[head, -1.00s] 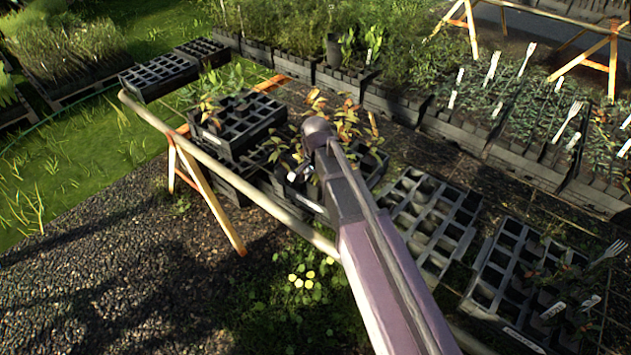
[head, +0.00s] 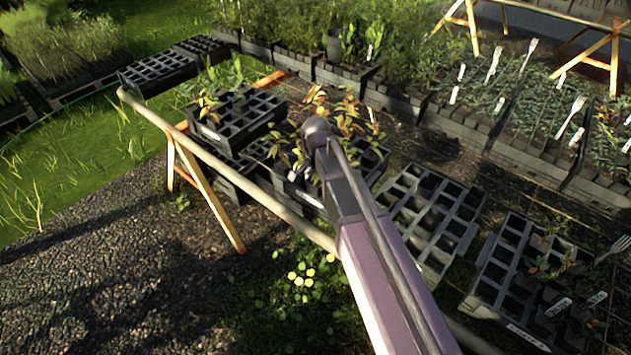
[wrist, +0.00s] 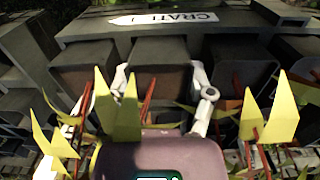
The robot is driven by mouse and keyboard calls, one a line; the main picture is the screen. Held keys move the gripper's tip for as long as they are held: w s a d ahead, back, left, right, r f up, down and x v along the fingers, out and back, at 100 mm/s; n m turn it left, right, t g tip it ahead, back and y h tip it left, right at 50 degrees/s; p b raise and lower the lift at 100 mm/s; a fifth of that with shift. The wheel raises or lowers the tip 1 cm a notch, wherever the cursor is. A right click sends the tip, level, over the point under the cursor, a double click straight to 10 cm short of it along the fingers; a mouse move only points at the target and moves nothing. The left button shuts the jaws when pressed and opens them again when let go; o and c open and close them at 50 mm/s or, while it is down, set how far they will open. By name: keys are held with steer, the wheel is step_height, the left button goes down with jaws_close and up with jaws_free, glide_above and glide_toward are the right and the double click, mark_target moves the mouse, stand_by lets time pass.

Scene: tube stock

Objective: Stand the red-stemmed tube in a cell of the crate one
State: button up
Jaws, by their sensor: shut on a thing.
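The wrist view shows a dark crate labelled CRATE 1 (wrist: 165,20), with a row of square cells below its label. My gripper (wrist: 160,78) has its two pale fingers closed around a dark square tube (wrist: 160,68) at the crate's label side. A red stem (wrist: 148,98) with yellow leaves rises between the fingers, in front of the tube. The tube's lower end is hidden, so I cannot tell whether it is inside a cell.
Other red-stemmed, yellow-leaved plants (wrist: 252,118) stand close beside the fingers. In the head view, a stacked crate (head: 240,120) stands left of my arm. A mostly empty crate (head: 432,222) and a partly filled one (head: 512,262) lie to the right. A rail (head: 235,183) runs in front.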

steer(key=shift+f+b, duration=0.25)
steer(key=shift+b, duration=0.05)
steer(key=o, duration=1.2)
steer(key=shift+o, duration=0.2)
steer(key=shift+r, duration=0.2)
